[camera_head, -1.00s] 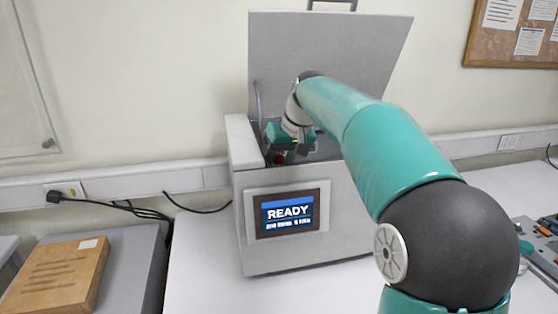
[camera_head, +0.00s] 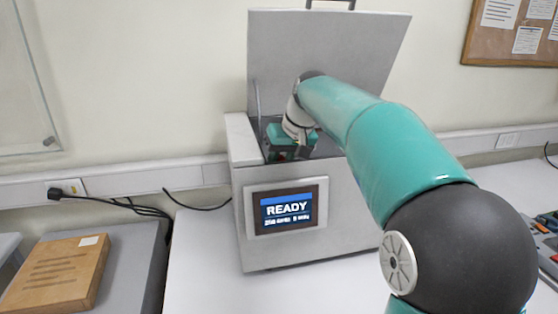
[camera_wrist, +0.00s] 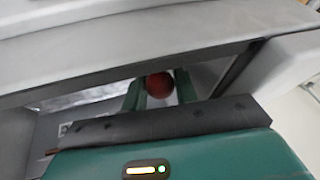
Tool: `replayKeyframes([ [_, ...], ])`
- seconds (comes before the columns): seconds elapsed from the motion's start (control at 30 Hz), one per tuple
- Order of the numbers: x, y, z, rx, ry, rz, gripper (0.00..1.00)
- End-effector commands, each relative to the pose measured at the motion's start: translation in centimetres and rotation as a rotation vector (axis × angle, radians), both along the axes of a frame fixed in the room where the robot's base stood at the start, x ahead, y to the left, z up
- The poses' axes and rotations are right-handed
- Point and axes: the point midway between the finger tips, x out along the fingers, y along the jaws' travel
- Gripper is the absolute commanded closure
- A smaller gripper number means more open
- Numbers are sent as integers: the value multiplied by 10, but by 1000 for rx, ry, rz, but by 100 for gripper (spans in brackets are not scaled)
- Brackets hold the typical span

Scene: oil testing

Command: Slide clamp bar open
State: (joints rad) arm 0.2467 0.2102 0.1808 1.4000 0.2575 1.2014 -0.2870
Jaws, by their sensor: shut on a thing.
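The grey testing machine (camera_head: 285,230) stands on the white table with its lid (camera_head: 325,60) raised. My gripper (camera_head: 287,155) reaches down into the open top of the machine. In the wrist view, my gripper (camera_wrist: 160,88) has its two green fingers on either side of a round red knob (camera_wrist: 159,86) and is shut on it. The clamp bar itself cannot be made out clearly; my gripper's body and the machine's walls hide most of the inside.
The machine's screen (camera_head: 287,210) reads READY. A wooden box (camera_head: 55,275) lies on a grey surface at the left, with black cables (camera_head: 135,208) behind. The white table is clear around the machine's front left.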

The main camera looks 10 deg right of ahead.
Motion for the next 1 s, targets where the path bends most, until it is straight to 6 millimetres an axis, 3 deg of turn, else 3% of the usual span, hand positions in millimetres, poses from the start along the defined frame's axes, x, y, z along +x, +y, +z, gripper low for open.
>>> replayKeyframes([
  [0.23,-2,1,-1,0,11,3,100],
  [0.27,-2,1,-1,0,12,3,70],
  [0.3,-1,1,-1,0,11,3,64],
  [0.67,0,-1,3,0,6,2,64],
  [0.77,-4,-4,13,-1,5,0,64],
  [1.0,-21,-16,59,0,4,0,64],
])
